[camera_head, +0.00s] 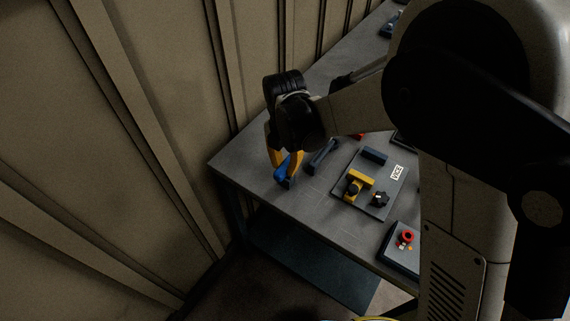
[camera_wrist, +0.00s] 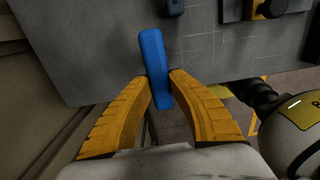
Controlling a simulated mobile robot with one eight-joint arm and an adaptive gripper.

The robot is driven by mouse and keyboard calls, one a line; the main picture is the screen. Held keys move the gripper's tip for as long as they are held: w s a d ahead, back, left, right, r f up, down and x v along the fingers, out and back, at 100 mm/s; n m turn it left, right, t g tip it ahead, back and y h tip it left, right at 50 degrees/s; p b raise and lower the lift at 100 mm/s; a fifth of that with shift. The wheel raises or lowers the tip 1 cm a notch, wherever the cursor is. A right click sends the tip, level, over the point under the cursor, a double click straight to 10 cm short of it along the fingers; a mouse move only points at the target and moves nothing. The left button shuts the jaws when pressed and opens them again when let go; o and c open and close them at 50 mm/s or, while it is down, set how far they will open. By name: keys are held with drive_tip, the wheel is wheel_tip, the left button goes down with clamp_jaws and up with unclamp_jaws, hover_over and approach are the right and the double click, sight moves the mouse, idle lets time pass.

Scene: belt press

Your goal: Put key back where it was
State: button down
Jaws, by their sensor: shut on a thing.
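My gripper (camera_head: 284,164) is over the left end of the grey table, with its yellow fingers pointing down. In the wrist view my gripper (camera_wrist: 161,92) is shut on a long blue bar (camera_wrist: 153,52), which I take to be the key. The fingers pinch the bar near its lower part in that view. The blue bar (camera_head: 287,177) also shows below the fingers in the head view. Whether it touches the table I cannot tell. No marked place for the key can be made out.
The grey table (camera_head: 240,166) stands beside a ribbed wall (camera_head: 120,130). A dark blue bar (camera_head: 322,154) lies right of my gripper. Further right is a plate labelled VICE (camera_head: 397,172) with a yellow block (camera_head: 361,177) and black knob (camera_head: 379,198). A box has a red button (camera_head: 406,236).

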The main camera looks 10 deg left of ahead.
drive_tip(key=shift+f, duration=0.1)
drive_tip(key=c, duration=1.2)
unclamp_jaws()
drive_tip(key=shift+c, duration=0.2)
wheel_tip(320, 180, up, 12)
